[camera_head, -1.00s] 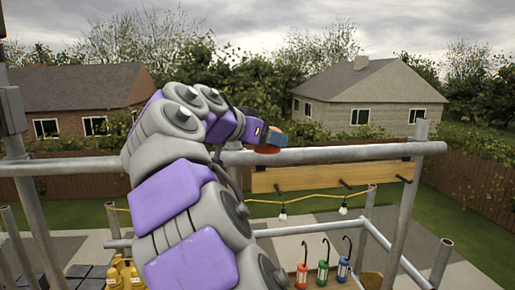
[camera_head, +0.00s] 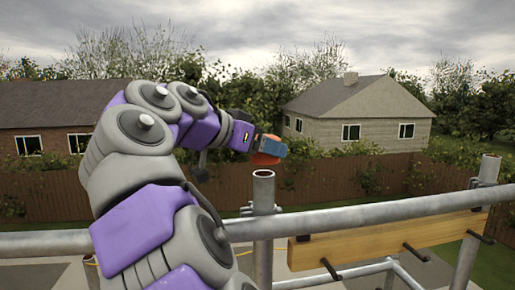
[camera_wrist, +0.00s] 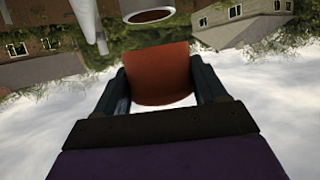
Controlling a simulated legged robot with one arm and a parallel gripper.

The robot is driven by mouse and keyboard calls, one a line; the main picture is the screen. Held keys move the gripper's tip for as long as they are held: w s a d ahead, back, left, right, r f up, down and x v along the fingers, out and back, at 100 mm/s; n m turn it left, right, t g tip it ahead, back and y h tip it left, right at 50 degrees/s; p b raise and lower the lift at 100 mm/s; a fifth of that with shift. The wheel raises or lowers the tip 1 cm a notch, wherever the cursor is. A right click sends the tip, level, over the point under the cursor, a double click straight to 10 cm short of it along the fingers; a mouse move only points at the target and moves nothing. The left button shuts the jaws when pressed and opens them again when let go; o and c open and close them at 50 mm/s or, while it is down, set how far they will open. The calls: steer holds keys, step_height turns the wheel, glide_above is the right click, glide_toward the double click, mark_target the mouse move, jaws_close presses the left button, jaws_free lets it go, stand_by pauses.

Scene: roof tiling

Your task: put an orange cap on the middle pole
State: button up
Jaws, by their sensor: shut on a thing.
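My gripper (camera_head: 270,147) is shut on an orange cap (camera_head: 265,159), which shows below and beside the blue-grey fingers in the head view. In the wrist view the cap (camera_wrist: 158,73) sits between the two fingers of my gripper (camera_wrist: 160,85). An upright grey pole (camera_head: 263,215) with an open top stands just below the cap in the head view. The cap appears above the pole top and apart from it. The pole's round open end (camera_wrist: 150,15) also shows at the top of the wrist view, beyond the cap.
A horizontal scaffold rail (camera_head: 370,216) runs across the front, joined to the pole by a clamp. A wooden board (camera_head: 390,238) with dark hooks lies along the rail at right. Another upright pole (camera_head: 488,168) stands at far right. Open air surrounds the cap.

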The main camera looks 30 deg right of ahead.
mark_target(257, 175)
steer(key=shift+w+f, duration=0.1)
steer(key=shift+w, duration=0.05)
step_height(257, 175, down, 4)
steer(key=b, duration=0.3)
steer(key=shift+r, duration=0.2)
steer(key=shift+f+b, duration=1)
steer(key=shift+b, duration=0.1)
steer(key=shift+a, duration=0.1)
stand_by(0.4)
steer(key=shift+f+b, duration=0.5)
steer(key=shift+b, duration=0.1)
steer(key=o, duration=0.8)
steer(key=shift+c, duration=0.2)
steer(key=shift+r, duration=0.1)
